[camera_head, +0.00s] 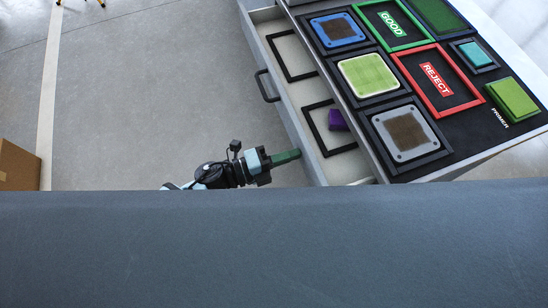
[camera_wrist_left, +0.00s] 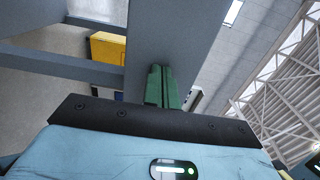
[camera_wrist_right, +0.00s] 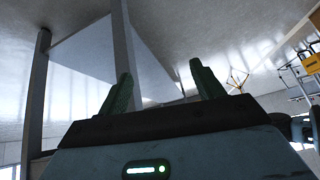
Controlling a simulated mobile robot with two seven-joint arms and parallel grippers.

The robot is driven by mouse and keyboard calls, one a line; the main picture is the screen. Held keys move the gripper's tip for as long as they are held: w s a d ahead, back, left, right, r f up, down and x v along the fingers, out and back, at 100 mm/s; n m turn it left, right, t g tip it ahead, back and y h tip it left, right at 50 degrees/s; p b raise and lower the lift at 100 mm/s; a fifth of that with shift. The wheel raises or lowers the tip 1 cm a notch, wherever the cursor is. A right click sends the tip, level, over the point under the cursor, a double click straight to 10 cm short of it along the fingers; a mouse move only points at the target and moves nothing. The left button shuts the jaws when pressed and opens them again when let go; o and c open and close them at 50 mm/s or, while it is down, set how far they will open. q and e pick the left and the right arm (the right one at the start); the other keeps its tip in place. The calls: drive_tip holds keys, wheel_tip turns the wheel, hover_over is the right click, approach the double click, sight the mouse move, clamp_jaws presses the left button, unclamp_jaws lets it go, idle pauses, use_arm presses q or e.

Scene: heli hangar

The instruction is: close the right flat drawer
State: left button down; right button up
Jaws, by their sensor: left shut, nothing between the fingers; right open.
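The flat drawer (camera_head: 296,117) stands pulled out from the left side of the workbench in the head view. Its dark handle (camera_head: 266,86) is on the outer front face. Two black frames and a purple block (camera_head: 338,120) lie inside it. My left gripper (camera_head: 298,154) is shut and empty, its green fingertips at the drawer's front face, below the handle in the picture. I cannot tell whether they touch it. The left wrist view shows the shut fingers (camera_wrist_left: 160,85) before a grey panel. My right gripper (camera_wrist_right: 164,84) is open and empty, seen only in its wrist view.
The bench top (camera_head: 478,125) carries coloured trays and pads, with a green GOOD frame (camera_head: 394,25) and a red REJECT frame (camera_head: 436,78). A brown box (camera_head: 18,166) stands at the far left. The floor left of the drawer is clear. A grey surface hides the bottom.

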sight(332, 145)
use_arm(q)
drive_tip(key=b+x, duration=0.3)
drive_tip(key=x, duration=0.9)
drive_tip(key=shift+w+d+f, duration=0.1)
drive_tip(key=shift+d+f, duration=0.05)
drive_tip(key=shift+d, duration=0.2)
drive_tip(key=shift+d+r, duration=0.2)
use_arm(e)
drive_tip(key=f, duration=0.3)
drive_tip(key=shift+s+a, duration=0.2)
drive_tip(key=shift+s, duration=0.05)
use_arm(q)
drive_tip(key=shift+r, duration=0.1)
drive_tip(key=shift+a, duration=0.55)
drive_tip(key=v, duration=0.7)
drive_tip(key=shift+s+a+p, duration=0.2)
drive_tip(key=shift+s+p, duration=0.1)
drive_tip(key=shift+p, duration=0.1)
drive_tip(key=v, duration=0.5)
drive_tip(key=shift+a+f, duration=0.2)
drive_tip(key=shift+a, duration=0.2)
use_arm(e)
drive_tip(key=shift+s+a+r, duration=0.2)
drive_tip(key=shift+s+a, duration=0.1)
drive_tip(key=shift+s, duration=0.25)
drive_tip(key=shift+s+a+r, duration=0.15)
drive_tip(key=shift+s+a, duration=0.1)
drive_tip(key=shift+s, duration=0.25)
